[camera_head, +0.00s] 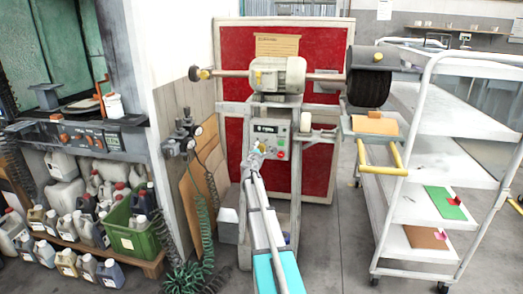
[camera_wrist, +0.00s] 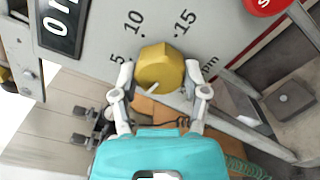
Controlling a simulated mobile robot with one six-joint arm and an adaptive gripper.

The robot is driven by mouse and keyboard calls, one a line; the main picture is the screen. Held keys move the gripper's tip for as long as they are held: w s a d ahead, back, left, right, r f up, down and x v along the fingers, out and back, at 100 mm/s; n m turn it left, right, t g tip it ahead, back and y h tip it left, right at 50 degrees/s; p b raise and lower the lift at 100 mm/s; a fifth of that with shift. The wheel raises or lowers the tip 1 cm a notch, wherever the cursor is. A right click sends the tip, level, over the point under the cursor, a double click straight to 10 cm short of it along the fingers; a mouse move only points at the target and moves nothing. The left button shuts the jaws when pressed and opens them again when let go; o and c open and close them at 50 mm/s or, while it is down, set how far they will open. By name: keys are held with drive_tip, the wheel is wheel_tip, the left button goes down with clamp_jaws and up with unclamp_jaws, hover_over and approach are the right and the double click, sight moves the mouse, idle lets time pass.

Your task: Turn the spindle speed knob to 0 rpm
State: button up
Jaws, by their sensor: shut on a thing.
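The spindle speed knob (camera_wrist: 158,64) is a yellow faceted knob in the middle of the wrist view, on a light grey panel marked 5, 10 and 15. A pale pointer mark shows at its lower left edge, below the 5. My gripper (camera_wrist: 160,71) has one finger on each side of the knob and is shut on it. In the head view my gripper (camera_head: 257,150) reaches the control panel (camera_head: 272,129) of the buffing machine and hides the knob there. A dark display (camera_wrist: 60,22) with white characters is partly cut off at upper left.
A red button (camera_wrist: 265,4) sits on the panel at upper right. Above the panel are the motor (camera_head: 278,75) and a dark brush (camera_head: 369,86). A white shelf cart (camera_head: 430,150) stands right. Hoses and bottles stand left; open floor lies in front.

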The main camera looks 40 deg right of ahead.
drive_tip(key=shift+a+n, duration=0.15)
drive_tip(key=shift+n, duration=0.45)
drive_tip(key=o, duration=0.9)
drive_tip(key=shift+o, duration=1.2)
drive_tip(key=shift+s, duration=0.1)
drive_tip(key=v, duration=1.1)
drive_tip(key=shift+s+a, duration=0.25)
drive_tip(key=shift+a, duration=0.05)
